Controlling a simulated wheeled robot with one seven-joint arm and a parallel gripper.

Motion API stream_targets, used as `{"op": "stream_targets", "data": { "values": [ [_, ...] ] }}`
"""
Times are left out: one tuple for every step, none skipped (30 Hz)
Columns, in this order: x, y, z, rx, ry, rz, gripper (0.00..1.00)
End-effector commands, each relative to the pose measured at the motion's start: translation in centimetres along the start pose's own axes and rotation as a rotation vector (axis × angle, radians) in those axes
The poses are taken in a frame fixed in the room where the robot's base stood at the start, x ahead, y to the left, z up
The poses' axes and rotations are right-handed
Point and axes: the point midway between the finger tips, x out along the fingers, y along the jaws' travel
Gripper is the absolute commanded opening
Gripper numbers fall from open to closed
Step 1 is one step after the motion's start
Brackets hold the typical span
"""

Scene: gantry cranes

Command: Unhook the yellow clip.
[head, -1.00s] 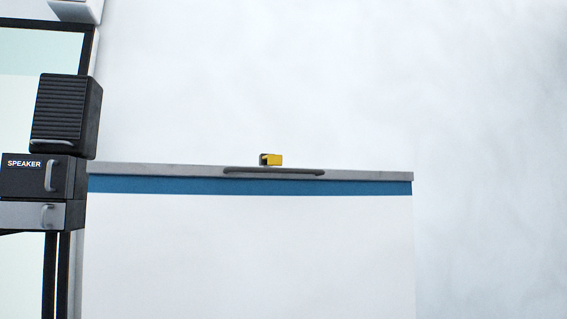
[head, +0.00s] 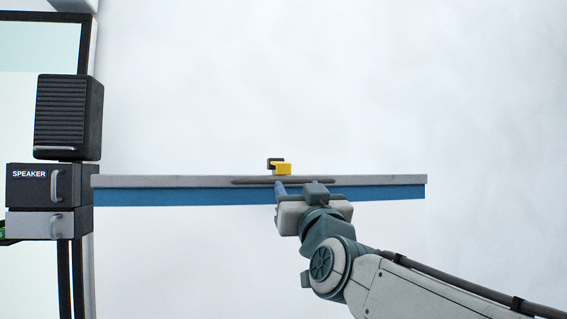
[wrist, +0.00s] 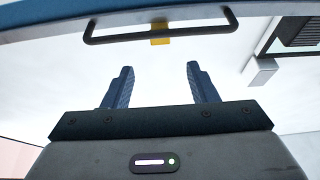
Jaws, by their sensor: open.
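The yellow clip (head: 281,169) sits at the top edge of a wide panel with a grey rail (head: 150,181) and a blue band, near the rail's middle. A dark piece shows behind the clip's upper left. In the wrist view the yellow clip (wrist: 160,34) is partly hidden behind a dark bar handle (wrist: 160,36). My gripper (head: 296,184) is just below the clip, in front of the rail and blue band. In the wrist view my gripper (wrist: 160,75) has its two fingers apart with nothing between them, pointing toward the handle and clip.
A black speaker (head: 68,115) stands on a dark box labelled SPEAKER (head: 40,184) at the left, with a handled drawer (head: 42,224) below. The wall (head: 470,100) above and right of the panel is bare.

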Motion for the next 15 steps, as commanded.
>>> {"op": "stream_targets", "data": {
  "values": [
    [0.6,-0.1,-0.1,-0.001,0.001,0.000,0.53],
    [0.9,-0.1,-0.1,-0.002,0.000,-0.001,0.53],
    [1.5,-0.1,-0.1,-0.002,-0.002,-0.001,0.53],
    [2.0,-0.1,-0.2,-0.001,-0.001,-0.002,0.53],
    [2.5,-0.2,-0.1,-0.002,-0.002,-0.002,0.53],
    [3.2,-0.2,-0.2,-0.004,-0.002,-0.002,0.53],
    [3.8,-0.2,-0.2,-0.002,-0.002,-0.002,0.53],
    [4.4,-0.1,-0.2,-0.003,-0.003,-0.001,0.53],
    [5.1,-0.2,-0.2,-0.004,-0.003,-0.003,0.53],
    [5.6,-0.2,-0.2,-0.005,-0.003,-0.003,0.53],
    [6.2,-0.1,-0.2,-0.004,-0.003,-0.001,0.53],
    [6.9,-0.1,-0.2,-0.004,-0.003,-0.001,0.53],
    [7.4,-0.2,-0.2,-0.004,-0.003,-0.002,0.53],
    [7.9,-0.2,-0.2,-0.005,-0.003,-0.002,0.53],
    [8.6,-0.1,-0.2,-0.005,-0.003,-0.002,0.53]
  ]
}}
